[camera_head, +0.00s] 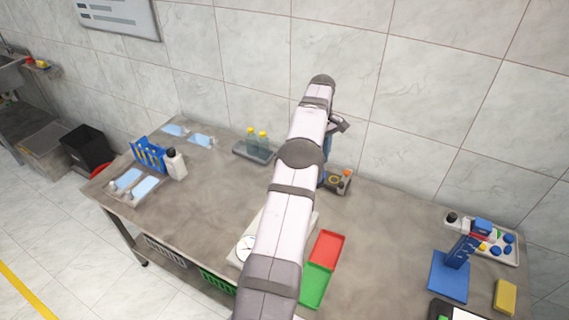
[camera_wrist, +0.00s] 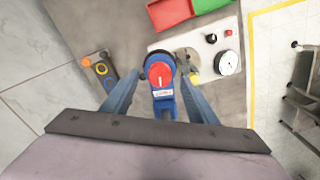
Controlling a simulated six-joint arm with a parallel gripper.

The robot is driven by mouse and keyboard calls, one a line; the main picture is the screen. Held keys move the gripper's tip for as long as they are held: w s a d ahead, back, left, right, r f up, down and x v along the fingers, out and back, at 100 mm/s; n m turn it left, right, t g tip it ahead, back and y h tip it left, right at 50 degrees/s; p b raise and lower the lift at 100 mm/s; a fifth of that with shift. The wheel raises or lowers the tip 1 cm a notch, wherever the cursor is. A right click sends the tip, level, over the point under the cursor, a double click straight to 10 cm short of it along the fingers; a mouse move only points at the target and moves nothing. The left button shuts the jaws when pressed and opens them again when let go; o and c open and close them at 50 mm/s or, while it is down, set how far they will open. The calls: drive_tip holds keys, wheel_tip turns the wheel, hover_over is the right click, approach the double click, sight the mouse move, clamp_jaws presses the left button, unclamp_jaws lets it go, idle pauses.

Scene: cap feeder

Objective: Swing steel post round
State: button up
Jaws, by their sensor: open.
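I cannot single out a steel post with certainty in either view. In the wrist view a blue device (camera_wrist: 164,105) with a round red top (camera_wrist: 159,75) and a dark rim shows between the fingers of my gripper (camera_wrist: 162,78). The fingers are spread apart on both sides of it, and I cannot tell whether they touch it. In the head view my gripper (camera_head: 338,124) is mostly behind my arm, near the back wall. A small part of the blue device (camera_head: 327,148) shows below it; the rest is hidden.
A grey box (camera_head: 337,184) with a yellow-ringed button stands close by. A pale plate (camera_wrist: 207,52) carries a white dial and knobs. Red (camera_head: 326,248) and green (camera_head: 317,284) trays lie in front.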

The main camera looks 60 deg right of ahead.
drive_tip(key=shift+r, duration=1.6)
drive_tip(key=w+a+f+n+b, duration=0.1)
drive_tip(key=w+a+b, duration=0.2)
drive_tip(key=w+a, duration=0.95)
drive_tip(key=w+a+f+n+b, duration=0.1)
drive_tip(key=w+a+n+b, duration=0.1)
drive_tip(key=w+a, duration=1.05)
drive_tip(key=s+a+f+n+b, duration=0.1)
drive_tip(key=s+a+f, duration=0.15)
drive_tip(key=a, duration=0.75)
drive_tip(key=s+a+f+b, duration=0.2)
drive_tip(key=s+a, duration=0.1)
drive_tip(key=a, duration=0.7)
drive_tip(key=s+a+f+n+b, duration=0.1)
drive_tip(key=s+a+f, duration=0.4)
drive_tip(key=s+a, duration=0.7)
drive_tip(key=shift+f+n+b, duration=0.3)
drive_tip(key=shift+f+b, duration=0.05)
